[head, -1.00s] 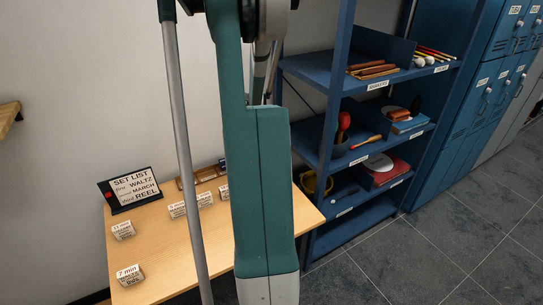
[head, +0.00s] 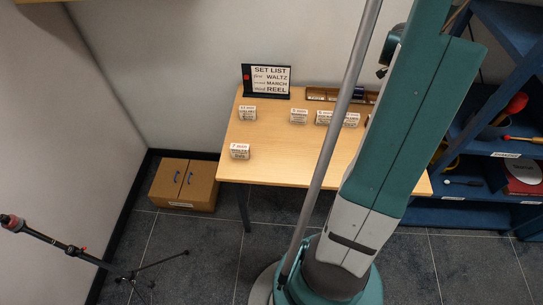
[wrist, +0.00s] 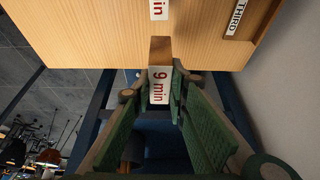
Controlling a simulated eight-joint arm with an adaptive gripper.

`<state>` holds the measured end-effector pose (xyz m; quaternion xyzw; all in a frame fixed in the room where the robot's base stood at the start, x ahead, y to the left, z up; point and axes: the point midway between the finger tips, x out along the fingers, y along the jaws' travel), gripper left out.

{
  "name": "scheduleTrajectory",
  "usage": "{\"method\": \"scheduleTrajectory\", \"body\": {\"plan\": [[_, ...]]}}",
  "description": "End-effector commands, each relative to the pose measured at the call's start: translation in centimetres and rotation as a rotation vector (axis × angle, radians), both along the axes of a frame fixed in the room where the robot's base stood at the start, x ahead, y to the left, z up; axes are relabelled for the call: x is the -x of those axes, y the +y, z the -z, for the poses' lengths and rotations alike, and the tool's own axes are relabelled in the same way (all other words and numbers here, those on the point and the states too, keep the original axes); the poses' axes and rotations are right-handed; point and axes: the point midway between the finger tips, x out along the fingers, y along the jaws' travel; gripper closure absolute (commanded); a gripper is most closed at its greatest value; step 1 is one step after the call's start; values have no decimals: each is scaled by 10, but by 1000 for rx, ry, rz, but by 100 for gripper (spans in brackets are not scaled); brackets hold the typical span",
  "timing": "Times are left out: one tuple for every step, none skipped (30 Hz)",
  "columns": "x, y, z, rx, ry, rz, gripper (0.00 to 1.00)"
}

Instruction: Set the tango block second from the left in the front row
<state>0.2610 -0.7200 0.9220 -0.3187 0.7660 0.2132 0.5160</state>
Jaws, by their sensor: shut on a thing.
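My gripper (wrist: 157,92) is shut on a small wooden block with a white face reading "9 min" (wrist: 159,84), seen in the wrist view at the table's edge. No tune name is readable on it, so I cannot tell if it is the tango block. In the head view my arm hides the gripper and this block. On the table (head: 275,160), a "7 min" block (head: 239,152) stands at the front left. An "11 min" block (head: 247,114) stands behind it. More labelled blocks (head: 298,117) stand to the right, their small print unclear.
A set list sign (head: 266,80) reading waltz, march, reel stands at the table's back left. A wooden rack (head: 318,94) lies along the back; a "THIRD" tag (wrist: 237,18) shows in the wrist view. Blue shelves (head: 480,216) stand right. The table's front middle looks clear.

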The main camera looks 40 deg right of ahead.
Motion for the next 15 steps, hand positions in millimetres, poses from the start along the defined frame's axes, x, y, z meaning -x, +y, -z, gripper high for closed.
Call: {"method": "scheduleTrajectory", "body": {"plan": [[-9,7,0,-2,-1,-3,96],[-14,11,0,-2,-2,-3,96],[-21,17,0,-3,-4,-4,96],[-26,22,0,-4,-5,-4,96],[-32,27,0,-4,-5,-4,96],[-39,34,0,-5,-7,-5,96],[-45,39,0,-6,-9,-5,96],[-51,44,0,-7,-10,-4,96],[-58,52,0,-8,-11,-5,96],[-64,58,0,-9,-12,-4,96],[-69,63,0,-10,-12,-4,96],[-76,71,0,-10,-14,-5,96],[-81,77,0,-12,-15,-4,96],[-86,83,0,-12,-16,-4,96],[-93,91,0,-13,-17,-4,96]]}}
